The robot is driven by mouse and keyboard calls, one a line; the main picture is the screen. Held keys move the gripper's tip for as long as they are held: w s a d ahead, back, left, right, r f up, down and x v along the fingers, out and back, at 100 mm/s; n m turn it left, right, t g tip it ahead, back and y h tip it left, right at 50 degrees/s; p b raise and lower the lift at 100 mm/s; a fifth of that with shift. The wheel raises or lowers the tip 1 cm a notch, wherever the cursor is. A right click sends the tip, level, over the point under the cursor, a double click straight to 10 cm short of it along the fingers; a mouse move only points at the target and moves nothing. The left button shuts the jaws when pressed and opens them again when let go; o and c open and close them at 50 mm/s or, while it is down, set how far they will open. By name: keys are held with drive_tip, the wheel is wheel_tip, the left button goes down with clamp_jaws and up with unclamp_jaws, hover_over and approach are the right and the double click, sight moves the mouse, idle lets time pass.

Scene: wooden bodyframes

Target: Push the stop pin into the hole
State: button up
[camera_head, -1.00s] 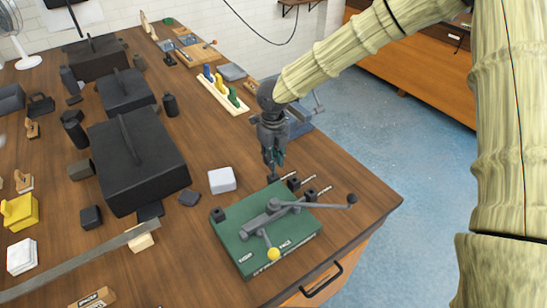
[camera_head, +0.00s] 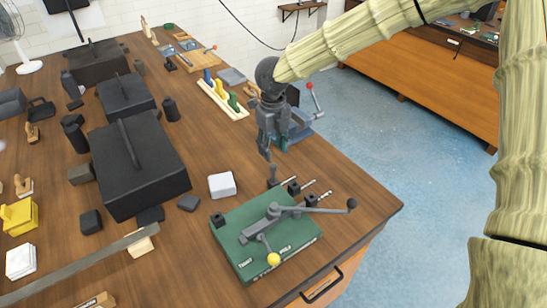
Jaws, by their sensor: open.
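The green fixture base (camera_head: 236,239) lies near the table's front right corner, with a grey lever arm (camera_head: 325,210) and a yellow ball knob (camera_head: 273,259) on top. Small dark blocks stand along its far edge, one of them (camera_head: 294,188) with a thin metal pin (camera_head: 308,183) sticking out to the right. Another thin pin (camera_head: 325,194) lies alongside. I cannot tell which is the stop pin, and no hole can be made out. My gripper (camera_head: 267,157) is open, pointing down just above the fixture's far edge. Whether its fingertips touch anything is unclear.
A white block (camera_head: 222,185) stands left of the fixture. A large black box (camera_head: 135,165) fills the table's middle. A blue vise (camera_head: 303,122) stands behind my gripper. A long metal strip (camera_head: 75,268) runs at lower left. The table's right edge is close to the fixture.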

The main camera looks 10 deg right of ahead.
drive_tip(key=shift+r, duration=2.45)
